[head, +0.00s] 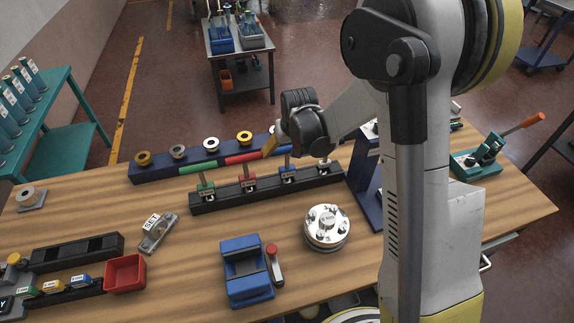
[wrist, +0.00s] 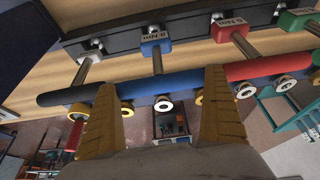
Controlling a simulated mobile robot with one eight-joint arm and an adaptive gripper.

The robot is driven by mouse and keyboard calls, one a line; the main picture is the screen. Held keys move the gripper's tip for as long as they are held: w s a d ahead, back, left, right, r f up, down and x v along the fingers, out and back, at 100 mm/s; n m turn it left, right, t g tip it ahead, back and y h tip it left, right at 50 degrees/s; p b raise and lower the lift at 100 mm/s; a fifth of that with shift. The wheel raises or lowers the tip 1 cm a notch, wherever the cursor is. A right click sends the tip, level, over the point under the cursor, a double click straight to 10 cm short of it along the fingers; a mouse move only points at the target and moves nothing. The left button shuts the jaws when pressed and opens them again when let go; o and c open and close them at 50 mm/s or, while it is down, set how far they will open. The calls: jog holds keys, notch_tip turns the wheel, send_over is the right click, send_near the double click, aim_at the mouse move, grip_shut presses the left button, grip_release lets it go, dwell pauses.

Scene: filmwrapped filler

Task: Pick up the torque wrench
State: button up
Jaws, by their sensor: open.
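Several torque wrenches stand in a black rack (head: 225,198) on the wooden bench, with handles coloured green (head: 197,168), red (head: 242,158) and blue; a black-handled one (wrist: 68,95) shows in the wrist view. My gripper (head: 271,146) is at handle height at the blue wrench, hiding most of its handle in the head view. In the wrist view my gripper (wrist: 160,82) is open, its two yellow fingers on either side of the blue handle (wrist: 165,86). I cannot tell whether they touch it. The blue wrench's shaft (wrist: 156,60) runs to a labelled blue block.
A blue rail with several ring-shaped spools (head: 245,138) runs behind the rack. A dark blue upright panel (head: 368,185) stands right of it. A silver round flange (head: 327,226), blue holder (head: 245,270) and red bin (head: 125,273) are in front.

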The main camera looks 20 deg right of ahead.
jog(key=c, duration=1.1)
